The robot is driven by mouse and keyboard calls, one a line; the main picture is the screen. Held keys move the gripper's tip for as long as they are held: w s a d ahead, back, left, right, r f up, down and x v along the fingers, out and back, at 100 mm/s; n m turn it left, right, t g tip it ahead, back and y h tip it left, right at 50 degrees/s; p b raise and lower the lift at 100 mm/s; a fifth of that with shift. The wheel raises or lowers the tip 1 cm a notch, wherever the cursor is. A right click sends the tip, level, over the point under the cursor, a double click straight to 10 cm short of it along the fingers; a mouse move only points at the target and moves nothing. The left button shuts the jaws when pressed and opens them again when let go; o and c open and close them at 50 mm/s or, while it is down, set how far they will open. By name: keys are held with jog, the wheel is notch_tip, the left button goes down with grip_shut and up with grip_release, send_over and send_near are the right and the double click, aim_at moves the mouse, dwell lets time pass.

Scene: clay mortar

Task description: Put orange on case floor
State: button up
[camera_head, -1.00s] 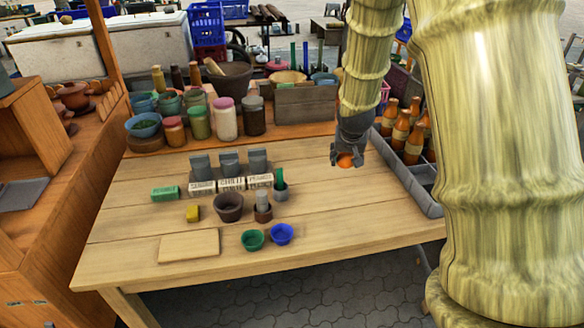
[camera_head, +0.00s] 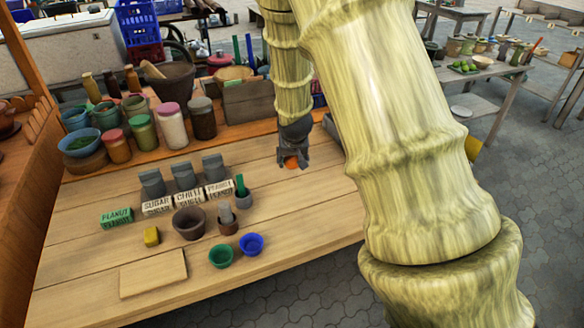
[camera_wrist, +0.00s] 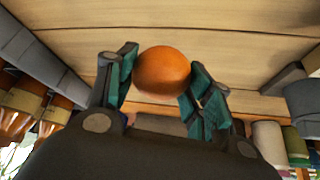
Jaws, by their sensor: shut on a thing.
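The orange (camera_wrist: 163,72) is between the two teal-padded fingers of my gripper (camera_wrist: 160,82) in the wrist view. My gripper is shut on it. In the head view, my gripper (camera_head: 293,163) holds the orange (camera_head: 291,162) above the right part of the wooden table (camera_head: 85,235). A grey divided case (camera_wrist: 38,52) shows at the left edge of the wrist view, with several orange bottles (camera_wrist: 25,98) beside it.
Jars (camera_head: 172,125) line the back. The table's right part below my gripper is clear.

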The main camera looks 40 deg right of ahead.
aim_at(293, 168)
jog(key=shift+f, duration=2)
jog(key=o, duration=1.1)
jog(key=shift+f, duration=0.1)
